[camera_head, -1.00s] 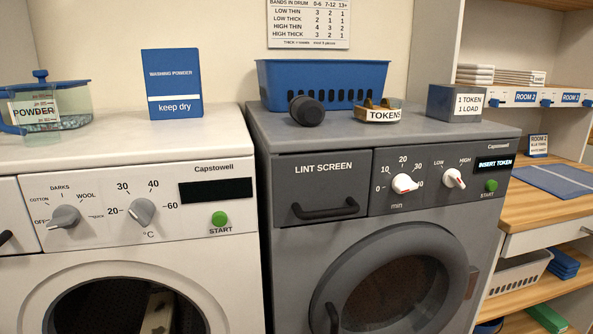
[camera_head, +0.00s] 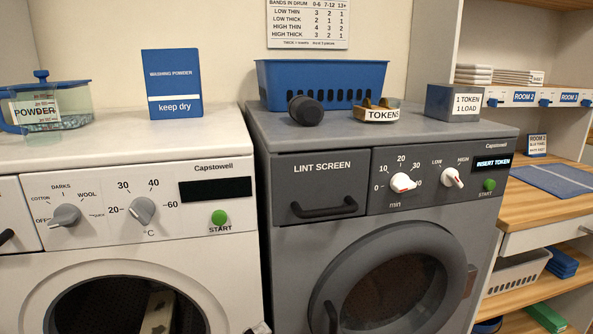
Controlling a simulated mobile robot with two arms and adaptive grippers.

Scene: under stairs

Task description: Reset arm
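Neither gripper can be made out in the head view. A small dark and pale piece (camera_head: 259,328) shows at the bottom edge between the two machines, too little of it to tell what it is. The white washing machine (camera_head: 100,262) stands at the left, with a pale object behind its dark round opening. The grey dryer (camera_head: 290,262) stands to its right, its round door (camera_head: 330,285) apparently shut and its display reading INSERT TOKEN.
On the washer top are a glass powder jar (camera_head: 50,108) and a blue washing powder box (camera_head: 172,85). On the dryer top are a blue basket (camera_head: 322,75), a dark cylinder (camera_head: 306,110), a tokens tray (camera_head: 378,114) and a grey token box (camera_head: 440,103). Wooden shelves (camera_head: 545,212) stand at right.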

